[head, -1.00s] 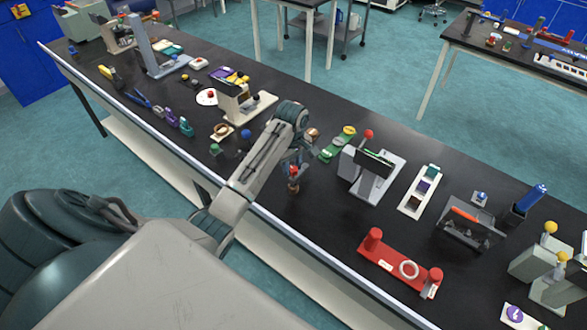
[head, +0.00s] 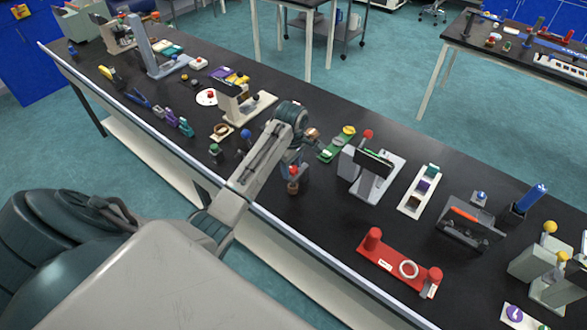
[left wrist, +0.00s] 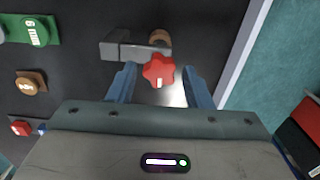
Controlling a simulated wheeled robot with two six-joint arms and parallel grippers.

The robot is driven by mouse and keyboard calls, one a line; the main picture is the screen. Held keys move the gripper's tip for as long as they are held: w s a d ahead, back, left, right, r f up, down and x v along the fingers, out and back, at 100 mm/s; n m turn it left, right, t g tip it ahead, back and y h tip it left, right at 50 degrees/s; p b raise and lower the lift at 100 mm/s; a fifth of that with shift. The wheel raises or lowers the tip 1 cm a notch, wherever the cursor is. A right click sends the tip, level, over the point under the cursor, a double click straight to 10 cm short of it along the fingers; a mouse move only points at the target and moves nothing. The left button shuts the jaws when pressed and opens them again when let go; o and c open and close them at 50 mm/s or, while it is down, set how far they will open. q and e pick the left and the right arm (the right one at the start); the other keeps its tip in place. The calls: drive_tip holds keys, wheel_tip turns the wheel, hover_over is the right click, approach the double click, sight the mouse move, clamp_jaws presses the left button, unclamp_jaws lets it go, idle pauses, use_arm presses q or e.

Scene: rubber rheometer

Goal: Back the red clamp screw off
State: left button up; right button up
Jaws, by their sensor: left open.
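The red clamp screw (left wrist: 159,70) has a star-shaped head with a pale mark and stands above a grey bracket (left wrist: 124,46) with a brownish round part (left wrist: 159,38) beside it. In the head view the screw (head: 293,168) is a small red spot under my left arm, above a brown piece (head: 293,186). My left gripper (left wrist: 159,68) is open, with one blue finger on each side of the screw head and visible gaps. In the head view the gripper (head: 289,158) is mostly hidden by its own wrist. My right gripper is not in view.
A cream-based device (head: 250,105) stands to the left. The black bench (head: 318,218) is bare in front of the screw.

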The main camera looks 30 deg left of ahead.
use_arm(q)
drive_tip(key=m, duration=0.4)
drive_tip(key=shift+w, duration=0.1)
drive_tip(key=m, duration=0.5)
drive_tip(key=shift+w, duration=0.1)
drive_tip(key=m, duration=0.4)
drive_tip(key=shift+d+m, duration=0.1)
drive_tip(key=shift+m, duration=0.2)
drive_tip(key=m, duration=0.4)
drive_tip(key=shift+d+m, duration=0.1)
drive_tip(key=shift+m, duration=0.2)
drive_tip(key=c, duration=0.8)
drive_tip(key=n, duration=0.4)
drive_tip(key=shift+n, duration=0.3)
drive_tip(key=shift+c, duration=0.2)
drive_tip(key=n, duration=0.4)
drive_tip(key=shift+a+n, duration=0.2)
drive_tip(key=shift+n, duration=0.1)
